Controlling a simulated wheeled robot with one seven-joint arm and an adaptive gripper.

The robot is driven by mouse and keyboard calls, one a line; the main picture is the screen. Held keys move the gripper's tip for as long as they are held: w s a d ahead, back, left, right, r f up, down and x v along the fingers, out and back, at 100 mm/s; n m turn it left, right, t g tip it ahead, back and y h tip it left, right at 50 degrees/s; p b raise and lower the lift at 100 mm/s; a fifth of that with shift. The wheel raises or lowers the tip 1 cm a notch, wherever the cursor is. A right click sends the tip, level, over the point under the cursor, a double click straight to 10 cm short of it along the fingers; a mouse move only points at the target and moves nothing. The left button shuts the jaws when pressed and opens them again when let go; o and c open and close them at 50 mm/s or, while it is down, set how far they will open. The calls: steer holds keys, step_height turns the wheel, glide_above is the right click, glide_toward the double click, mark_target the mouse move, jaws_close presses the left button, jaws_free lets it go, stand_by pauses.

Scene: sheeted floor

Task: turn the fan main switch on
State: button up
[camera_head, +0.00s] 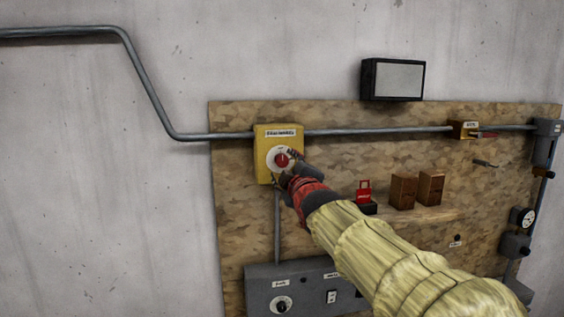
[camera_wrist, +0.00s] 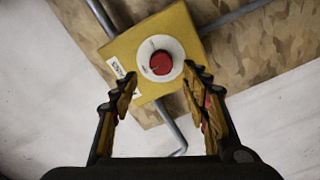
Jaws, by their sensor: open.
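A yellow switch box (camera_head: 264,150) with a red round knob (camera_head: 281,160) on a white dial is mounted on the wooden board. Its label is too small to read surely, so I cannot tell if it is the fan main switch. My gripper (camera_head: 287,168) is in front of the box's lower right part. In the wrist view the red knob (camera_wrist: 161,62) lies between and beyond the fingertips of my open gripper (camera_wrist: 163,82). The white dial (camera_wrist: 151,45) shows around it. I see no contact with the knob.
A grey panel (camera_head: 259,292) below carries a black knob (camera_head: 283,304) and a small switch (camera_head: 332,297). Right of my arm are a red tag (camera_head: 364,190), brown blocks (camera_head: 431,187) and a gauge (camera_head: 522,217). A conduit (camera_head: 380,130) runs across the board (camera_head: 233,200).

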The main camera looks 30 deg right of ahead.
mark_target(282, 162)
steer(key=p+x, duration=0.1)
steer(key=x, duration=0.5)
steer(key=shift+s+f, duration=0.1)
steer(key=shift+f, duration=0.1)
steer(key=shift+s, duration=0.1)
steer(key=shift+c, duration=0.2)
steer(key=shift+c, duration=1.1)
steer(key=c, duration=0.9)
